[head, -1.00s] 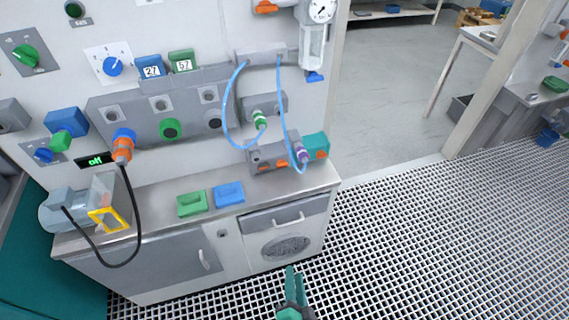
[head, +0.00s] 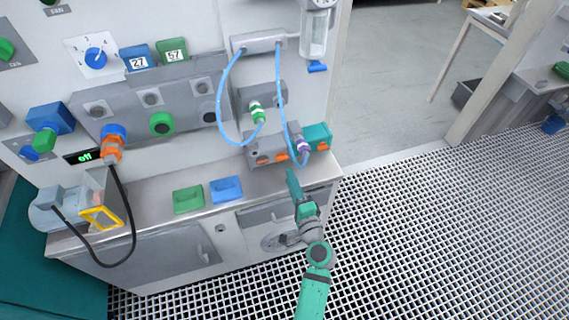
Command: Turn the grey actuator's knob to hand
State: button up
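A grey box (head: 262,148) with small orange parts (head: 281,157) on its lower front sits low on the wall panel, above the right end of the counter. It looks like the grey actuator; which part is its knob and where the knob points are too small to tell. A teal box (head: 317,133) with an orange part (head: 323,146) adjoins it on the right. A purple fitting (head: 303,147) on a blue tube stands in front of the grey box. My gripper (head: 291,174) is below these boxes in the picture, apparently apart from them. Its finger opening cannot be made out.
Blue tubes (head: 219,105) loop down in front of the panel. A green tray (head: 187,199) and a blue tray (head: 226,189) lie on the counter (head: 155,208). A black cable (head: 133,225) hangs at the left. Open grating floor (head: 420,220) lies to the right.

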aim_at(283, 160)
jog(key=x, duration=0.7)
jog(key=shift+w, duration=0.15)
jog(key=shift+a, duration=0.1)
grip_shut()
